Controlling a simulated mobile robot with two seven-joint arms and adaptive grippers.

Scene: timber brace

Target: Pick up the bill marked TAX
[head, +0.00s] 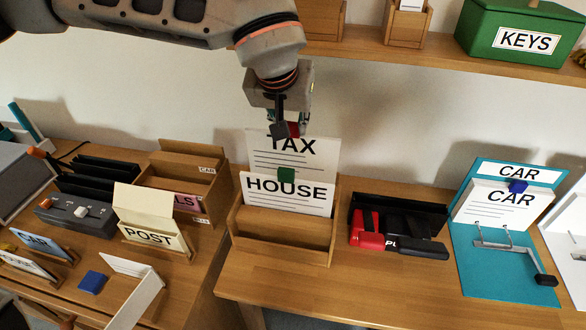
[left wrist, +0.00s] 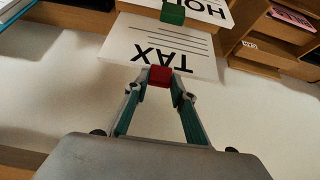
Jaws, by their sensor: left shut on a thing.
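The TAX bill (head: 291,158) is a white sheet with black lettering, standing upright behind the HOUSE bill (head: 288,192) in a wooden holder (head: 282,241). It also shows upside down in the left wrist view (left wrist: 160,47). A red clip or tab sits at its top edge. My left gripper (head: 288,130) is above the holder, its fingers shut on this red tab (left wrist: 160,76). A green tab (head: 286,174) sits at the top of the HOUSE bill. The lower part of the TAX bill is hidden behind the HOUSE bill. My right gripper is not in view.
A black tray with a red and a black tool (head: 365,229) lies right of the holder. A teal CAR clipboard (head: 484,272) is further right. POST envelopes (head: 152,235) and wooden sorters stand left. A shelf with a green KEYS box (head: 480,32) is above.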

